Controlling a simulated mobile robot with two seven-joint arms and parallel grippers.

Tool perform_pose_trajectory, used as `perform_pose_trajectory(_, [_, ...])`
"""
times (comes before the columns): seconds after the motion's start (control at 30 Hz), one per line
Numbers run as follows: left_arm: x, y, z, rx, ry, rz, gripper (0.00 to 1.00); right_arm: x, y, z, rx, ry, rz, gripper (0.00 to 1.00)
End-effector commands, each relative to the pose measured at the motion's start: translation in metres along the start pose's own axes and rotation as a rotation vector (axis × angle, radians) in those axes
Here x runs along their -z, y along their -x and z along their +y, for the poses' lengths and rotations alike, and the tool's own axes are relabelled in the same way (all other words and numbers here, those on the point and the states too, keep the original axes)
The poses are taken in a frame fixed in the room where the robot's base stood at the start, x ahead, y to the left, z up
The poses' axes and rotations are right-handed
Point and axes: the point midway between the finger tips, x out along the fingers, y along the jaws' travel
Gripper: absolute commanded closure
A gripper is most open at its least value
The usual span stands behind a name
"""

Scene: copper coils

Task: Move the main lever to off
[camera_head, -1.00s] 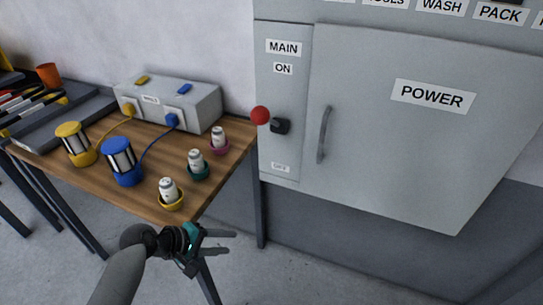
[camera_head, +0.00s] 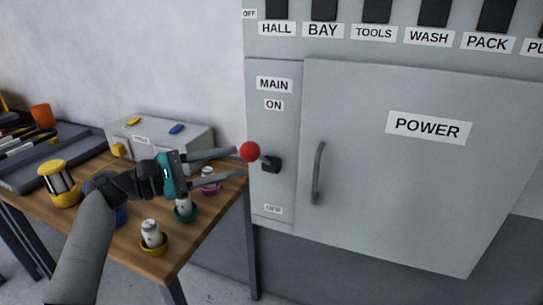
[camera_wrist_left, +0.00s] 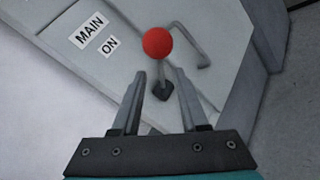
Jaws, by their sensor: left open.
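The main lever has a red ball knob (camera_head: 250,152) on a dark pivot block (camera_head: 271,164), on the grey panel strip between the ON label (camera_head: 274,105) and the OFF label (camera_head: 273,209). The knob sticks out to the left of the block in the head view. My left gripper (camera_head: 238,164) is open, its two fingers pointing at the knob from the left. In the left wrist view the red knob (camera_wrist_left: 157,43) shows beyond and above the fingertips, with the block (camera_wrist_left: 162,92) seen between the fingers. I cannot tell whether the fingers touch the knob. My right gripper is out of view.
The POWER cabinet door (camera_head: 400,190) with its handle (camera_head: 318,172) is right of the lever. The wooden table (camera_head: 190,245) below my left arm holds a grey box (camera_head: 195,145), a yellow-capped lantern-like item (camera_head: 58,185) and small cups with white cylinders.

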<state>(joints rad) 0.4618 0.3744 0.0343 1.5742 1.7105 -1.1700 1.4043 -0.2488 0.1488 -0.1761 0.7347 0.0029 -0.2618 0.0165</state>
Motion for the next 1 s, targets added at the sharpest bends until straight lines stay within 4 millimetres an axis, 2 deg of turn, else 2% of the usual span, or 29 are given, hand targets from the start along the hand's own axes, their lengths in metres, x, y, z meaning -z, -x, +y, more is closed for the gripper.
perform_pose_trajectory(0.03, [0.000,-0.013,-0.001,0.000,-0.001,-0.004,0.56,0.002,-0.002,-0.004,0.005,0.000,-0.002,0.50])
perform_pose_trajectory(0.2, [0.000,-0.050,-0.001,0.000,-0.002,-0.004,0.56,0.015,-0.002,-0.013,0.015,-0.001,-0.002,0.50])
perform_pose_trajectory(0.4, [0.001,-0.081,-0.001,0.000,-0.001,0.000,0.56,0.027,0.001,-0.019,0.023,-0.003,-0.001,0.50])
perform_pose_trajectory(0.6, [0.001,-0.096,0.000,0.000,-0.001,0.002,0.56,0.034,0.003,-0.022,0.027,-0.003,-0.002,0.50])
perform_pose_trajectory(0.93, [0.001,-0.098,0.000,0.000,-0.001,0.002,0.56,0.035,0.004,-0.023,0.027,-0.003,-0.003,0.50])
perform_pose_trajectory(1.0, [0.001,-0.098,0.000,0.000,-0.001,0.002,0.64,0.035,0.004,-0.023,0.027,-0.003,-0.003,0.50])
